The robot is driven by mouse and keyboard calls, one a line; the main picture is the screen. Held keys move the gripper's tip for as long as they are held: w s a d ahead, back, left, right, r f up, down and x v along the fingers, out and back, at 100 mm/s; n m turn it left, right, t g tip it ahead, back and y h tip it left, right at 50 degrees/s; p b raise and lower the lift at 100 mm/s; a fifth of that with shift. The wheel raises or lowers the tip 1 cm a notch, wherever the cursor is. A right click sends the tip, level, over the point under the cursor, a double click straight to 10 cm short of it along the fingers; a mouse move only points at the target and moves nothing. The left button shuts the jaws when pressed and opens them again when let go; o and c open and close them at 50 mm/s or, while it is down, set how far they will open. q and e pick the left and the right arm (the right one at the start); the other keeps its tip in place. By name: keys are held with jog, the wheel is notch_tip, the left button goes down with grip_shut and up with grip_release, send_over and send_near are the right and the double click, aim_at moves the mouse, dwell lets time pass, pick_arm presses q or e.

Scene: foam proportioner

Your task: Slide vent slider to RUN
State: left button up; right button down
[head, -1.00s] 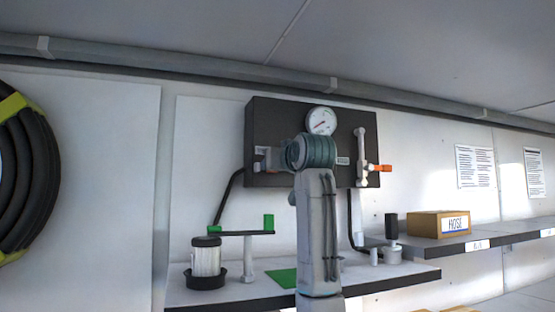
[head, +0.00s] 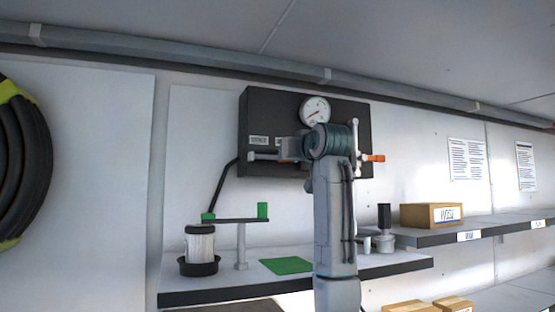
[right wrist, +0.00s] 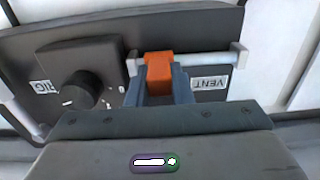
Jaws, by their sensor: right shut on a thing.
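The orange vent slider (right wrist: 158,68) sits on a pale horizontal rail (right wrist: 207,60) in the right wrist view. My right gripper (right wrist: 159,88) is shut on it, one finger on each side. The slider is close to the rail's left end post in that view, with most of the rail bare to its right. An upside-down VENT label (right wrist: 209,83) lies beside the rail. The rail's left end (head: 252,156) shows there. My left gripper is not in view.
A black knob (right wrist: 82,90) is beside the slider in the right wrist view. A gauge (head: 315,110) is above my wrist, and an orange-handled valve (head: 375,158) is to its right. Below are a shelf (head: 215,295), a green-ended crank (head: 235,220) and a cardboard box (head: 431,215).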

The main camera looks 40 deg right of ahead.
jog(key=shift+r, duration=0.1)
jog(key=c, duration=1.5)
grip_release()
jog(key=shift+o, duration=1.1)
jog(key=shift+s+d, duration=0.15)
jog(key=shift+d, duration=0.15)
jog(key=shift+s+a, duration=0.15)
jog(key=shift+s, duration=0.05)
jog(key=b+v, duration=0.6)
jog(key=v, duration=0.4)
jog(key=shift+s, duration=0.15)
